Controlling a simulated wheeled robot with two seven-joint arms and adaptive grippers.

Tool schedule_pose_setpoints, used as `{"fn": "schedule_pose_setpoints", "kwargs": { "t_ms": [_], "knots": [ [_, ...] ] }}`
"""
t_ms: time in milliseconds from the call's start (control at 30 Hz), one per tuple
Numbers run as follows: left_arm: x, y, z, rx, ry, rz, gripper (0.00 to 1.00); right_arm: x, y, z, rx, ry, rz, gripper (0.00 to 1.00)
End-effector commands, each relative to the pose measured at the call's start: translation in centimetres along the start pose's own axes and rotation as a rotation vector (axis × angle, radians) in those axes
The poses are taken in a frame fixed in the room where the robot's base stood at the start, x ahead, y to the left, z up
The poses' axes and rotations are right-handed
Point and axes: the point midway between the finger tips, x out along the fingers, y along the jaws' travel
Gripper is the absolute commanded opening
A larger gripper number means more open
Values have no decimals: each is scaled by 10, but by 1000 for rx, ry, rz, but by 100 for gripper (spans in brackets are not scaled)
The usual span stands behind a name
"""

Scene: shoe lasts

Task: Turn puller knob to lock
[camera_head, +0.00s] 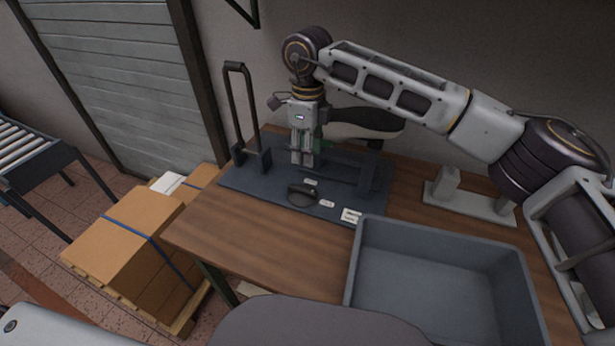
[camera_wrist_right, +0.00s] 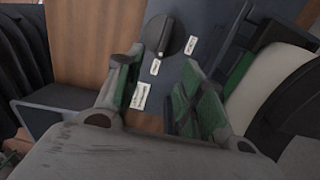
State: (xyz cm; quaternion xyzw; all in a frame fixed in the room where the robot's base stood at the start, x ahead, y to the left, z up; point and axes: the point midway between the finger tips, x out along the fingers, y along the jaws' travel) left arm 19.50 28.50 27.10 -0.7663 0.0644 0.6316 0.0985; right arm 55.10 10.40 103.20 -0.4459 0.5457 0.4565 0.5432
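The puller knob (camera_head: 303,196) is a round black disc with a raised bar, on the dark blue base plate (camera_head: 235,180). It also shows in the right wrist view (camera_wrist_right: 166,36), where one end of its bar lies toward the nearer small white label (camera_wrist_right: 155,67). A second small label (camera_wrist_right: 191,45) lies to the right of the knob. The writing is too small to read. My right gripper (camera_head: 302,158) points down behind the knob, apart from it. In the right wrist view its green-padded fingers (camera_wrist_right: 160,80) stand apart with nothing between them. My left gripper is out of view.
A black upright handle (camera_head: 240,110) stands left of my right gripper. The wooden table (camera_head: 240,235) is clear at front left.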

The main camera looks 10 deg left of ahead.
Motion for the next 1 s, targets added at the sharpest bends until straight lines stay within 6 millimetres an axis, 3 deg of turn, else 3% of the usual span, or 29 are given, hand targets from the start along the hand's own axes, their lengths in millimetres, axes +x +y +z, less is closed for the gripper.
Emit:
{"fn": "schedule_pose_setpoints", "kwargs": {
  "t_ms": [567, 1000],
  "knots": [
    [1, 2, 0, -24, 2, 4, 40, 2, -4, -2, 6, 9, -11, 38],
    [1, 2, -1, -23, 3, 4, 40, 44, -4, -2, 6, 9, -9, 38]
  ]
}}
